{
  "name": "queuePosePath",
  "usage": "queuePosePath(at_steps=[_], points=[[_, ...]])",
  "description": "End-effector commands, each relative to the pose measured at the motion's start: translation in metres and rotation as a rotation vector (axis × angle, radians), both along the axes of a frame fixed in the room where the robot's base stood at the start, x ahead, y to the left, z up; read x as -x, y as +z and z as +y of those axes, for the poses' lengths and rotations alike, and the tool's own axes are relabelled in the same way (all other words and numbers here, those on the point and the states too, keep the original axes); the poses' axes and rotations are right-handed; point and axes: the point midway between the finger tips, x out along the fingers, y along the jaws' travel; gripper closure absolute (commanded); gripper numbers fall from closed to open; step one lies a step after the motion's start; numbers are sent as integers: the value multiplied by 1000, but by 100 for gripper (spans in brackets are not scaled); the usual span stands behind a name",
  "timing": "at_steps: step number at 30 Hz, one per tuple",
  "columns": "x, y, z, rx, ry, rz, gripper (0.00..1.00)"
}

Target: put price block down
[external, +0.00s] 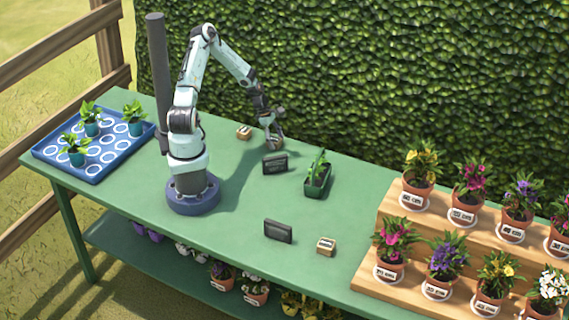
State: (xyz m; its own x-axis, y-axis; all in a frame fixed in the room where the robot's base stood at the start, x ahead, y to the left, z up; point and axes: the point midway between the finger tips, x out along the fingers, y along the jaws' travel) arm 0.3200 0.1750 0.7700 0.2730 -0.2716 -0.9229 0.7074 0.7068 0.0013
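My gripper (273,142) points down close to the green table, behind a dark sign. A small tan patch shows at its fingertips and looks like part of a price block. The fingers are too small to tell whether they are closed on it, or whether it touches the table. A small wooden price block (244,132) with a pale top sits on the table just left of my gripper. Another price block (326,246) sits near the table's front, beside a dark sign.
Dark signs (275,164) (278,231) stand on the green table (235,240). A dark green planter (318,182) holds a plant right of my gripper. A blue tray (103,163) with potted seedlings is at left. A wooden stepped stand (390,216) holds several labelled flower pots at right.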

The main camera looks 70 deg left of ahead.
Motion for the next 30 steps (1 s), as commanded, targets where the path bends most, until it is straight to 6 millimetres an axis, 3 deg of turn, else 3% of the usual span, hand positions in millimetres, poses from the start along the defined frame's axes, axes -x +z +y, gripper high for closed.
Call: queuePosePath(at_steps=[11,14,24,30], points=[[1,5,2,-2,2,-1,31],[4,18,6,-6,3,-2,31],[25,89,27,-6,3,-1,31],[32,111,32,-2,2,0,31]])
